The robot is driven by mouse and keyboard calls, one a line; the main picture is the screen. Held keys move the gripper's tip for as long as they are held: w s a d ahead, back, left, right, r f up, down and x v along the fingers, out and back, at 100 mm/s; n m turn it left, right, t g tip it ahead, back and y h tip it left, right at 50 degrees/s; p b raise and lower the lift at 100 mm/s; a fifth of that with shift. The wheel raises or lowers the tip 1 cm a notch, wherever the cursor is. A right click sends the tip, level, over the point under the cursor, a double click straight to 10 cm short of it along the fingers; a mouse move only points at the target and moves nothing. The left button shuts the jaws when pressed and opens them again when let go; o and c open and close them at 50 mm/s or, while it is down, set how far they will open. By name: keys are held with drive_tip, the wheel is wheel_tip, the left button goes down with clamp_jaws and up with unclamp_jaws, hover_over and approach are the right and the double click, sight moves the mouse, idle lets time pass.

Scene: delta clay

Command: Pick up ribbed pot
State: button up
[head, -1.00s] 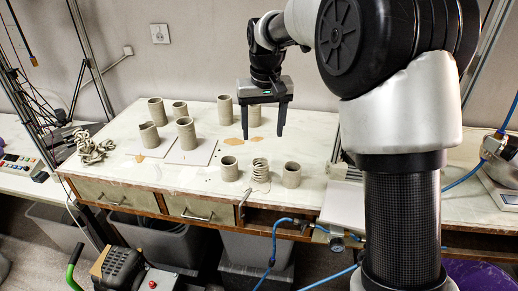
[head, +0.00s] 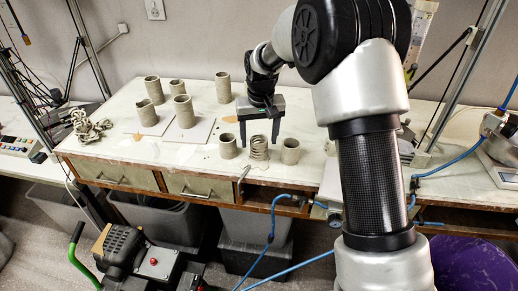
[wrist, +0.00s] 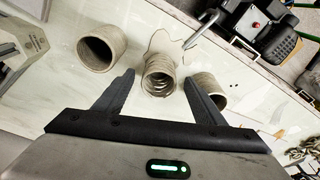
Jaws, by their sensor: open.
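The ribbed pot (head: 258,148), a small grey clay cylinder with coiled ridges, stands near the front edge of the white table. It also shows in the wrist view (wrist: 159,76), between and just beyond the fingertips. My gripper (head: 259,144) is open and empty, its fingers pointing down with one on each side of the pot in the head view. In the wrist view my gripper (wrist: 160,75) shows both fingers apart. I cannot tell whether either finger touches the pot.
A smooth pot (head: 290,151) stands right of the ribbed one and another (head: 228,146) stands left, both close by. Several taller cylinders stand further back, some on white boards (head: 190,131). A coiled clay heap (head: 90,130) lies at the left.

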drive_tip(key=f, duration=0.2)
drive_tip(key=w+f, duration=0.1)
drive_tip(key=f, duration=0.1)
drive_tip(key=shift+f, duration=0.1)
drive_tip(key=shift+s, duration=0.1)
drive_tip(key=c, duration=1.2)
wheel_tip(320, 180, up, 10)
drive_tip(key=shift+r+p, duration=0.1)
drive_tip(key=shift+p, duration=0.2)
